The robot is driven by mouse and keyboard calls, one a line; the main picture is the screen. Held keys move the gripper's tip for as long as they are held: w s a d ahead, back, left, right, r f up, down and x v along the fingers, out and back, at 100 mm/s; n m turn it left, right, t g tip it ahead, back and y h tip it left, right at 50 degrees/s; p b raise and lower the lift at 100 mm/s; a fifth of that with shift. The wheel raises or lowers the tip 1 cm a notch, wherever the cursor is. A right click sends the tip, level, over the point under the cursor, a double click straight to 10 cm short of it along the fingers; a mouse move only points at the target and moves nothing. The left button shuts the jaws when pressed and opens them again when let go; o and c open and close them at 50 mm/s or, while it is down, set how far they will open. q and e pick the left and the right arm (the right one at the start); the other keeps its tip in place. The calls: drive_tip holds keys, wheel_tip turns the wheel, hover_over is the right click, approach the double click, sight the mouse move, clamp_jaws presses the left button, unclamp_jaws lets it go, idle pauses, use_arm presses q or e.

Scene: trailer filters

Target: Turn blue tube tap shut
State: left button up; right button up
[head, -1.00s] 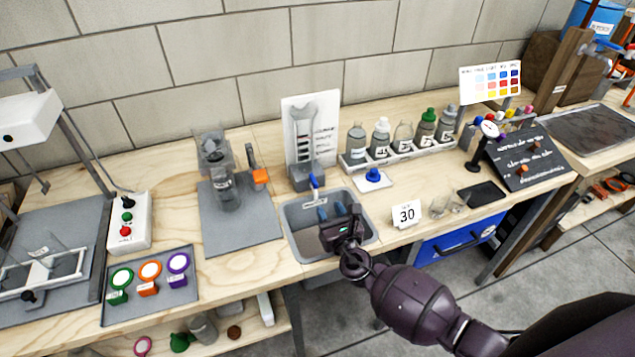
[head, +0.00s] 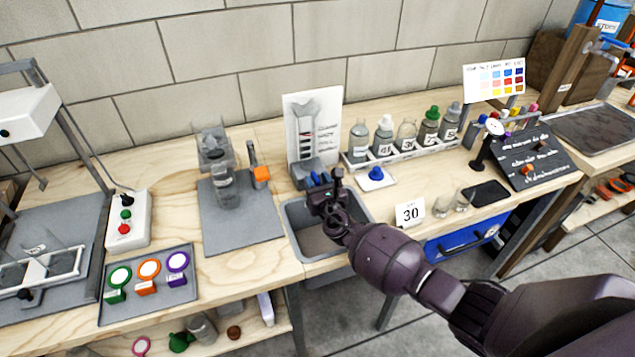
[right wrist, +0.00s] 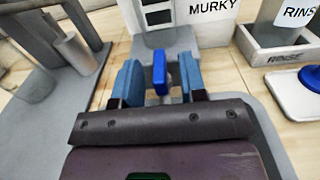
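The blue tap handle (right wrist: 160,72) stands between the two blue fingers of my right gripper (right wrist: 160,82) in the right wrist view. Gaps show on both sides of the handle, so the fingers are open around it and not visibly touching it. In the head view my right gripper (head: 320,182) is at the back rim of the grey sink (head: 297,215), in front of the grey tap block and the clarity board (head: 312,125). The gripper mostly hides the tap there. My left gripper is not in view.
A white tile with a blue knob (head: 376,176) lies to the right of the sink. Several bottles stand in a rack (head: 405,158) behind it. A "30" card (head: 409,214) stands at the right. A clear apparatus (head: 224,180) stands on a grey mat to the left.

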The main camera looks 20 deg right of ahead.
clamp_jaws()
